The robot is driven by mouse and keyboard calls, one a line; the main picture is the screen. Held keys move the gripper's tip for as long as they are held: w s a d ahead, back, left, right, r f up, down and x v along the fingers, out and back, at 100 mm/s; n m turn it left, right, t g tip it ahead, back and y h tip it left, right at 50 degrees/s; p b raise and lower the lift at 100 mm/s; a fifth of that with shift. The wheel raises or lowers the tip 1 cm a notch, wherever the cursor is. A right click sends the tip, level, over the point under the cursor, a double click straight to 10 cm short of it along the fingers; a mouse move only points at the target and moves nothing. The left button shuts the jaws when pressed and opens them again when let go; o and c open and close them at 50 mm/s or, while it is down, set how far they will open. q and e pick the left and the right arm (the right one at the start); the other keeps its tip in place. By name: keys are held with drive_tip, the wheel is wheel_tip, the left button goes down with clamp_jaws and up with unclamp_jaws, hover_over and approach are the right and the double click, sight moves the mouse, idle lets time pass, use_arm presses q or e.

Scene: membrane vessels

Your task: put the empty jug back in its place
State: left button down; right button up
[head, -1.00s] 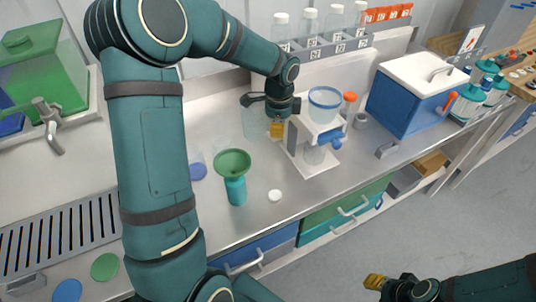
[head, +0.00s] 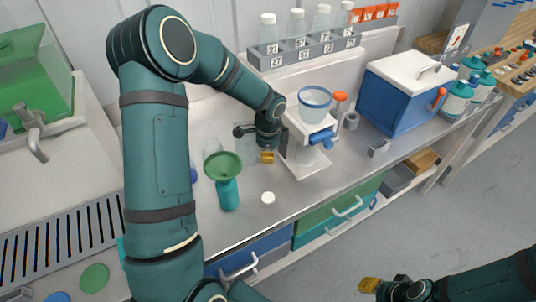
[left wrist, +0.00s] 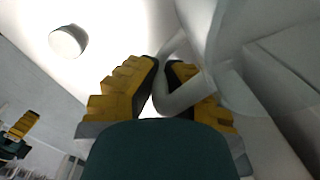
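The jug (head: 246,151) is clear and faint in the head view, beside my left gripper (head: 267,157), over the steel worktop left of the white filter stand. I cannot tell whether its base touches the worktop. In the left wrist view, its pale curved handle (left wrist: 184,97) passes between the yellow fingers of my left gripper (left wrist: 163,72), which are shut on it. The jug looks empty, though its inside is hard to see. My right gripper (head: 370,285) is low at the right, away from the worktop; its finger gap is not clear.
A green funnel (head: 223,166) sits on a teal bottle (head: 228,195). A white cap (head: 268,198) lies nearby. The white stand (head: 308,160) bears a clear cup (head: 315,97). A grey rack (head: 305,50) with bottles is behind; a blue cooler (head: 400,100) is right.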

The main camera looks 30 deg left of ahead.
use_arm(q)
drive_tip(key=shift+f, duration=0.15)
drive_tip(key=c, duration=1.1)
unclamp_jaws()
drive_tip(key=shift+c, duration=0.2)
drive_tip(key=shift+r, duration=0.4)
drive_tip(key=r+p, duration=0.1)
drive_tip(key=r, duration=1)
drive_tip(key=shift+s+d+r+p, duration=0.1)
drive_tip(key=shift+d+r+p, duration=0.1)
drive_tip(key=shift+r+p, duration=0.15)
drive_tip(key=shift+f, duration=0.1)
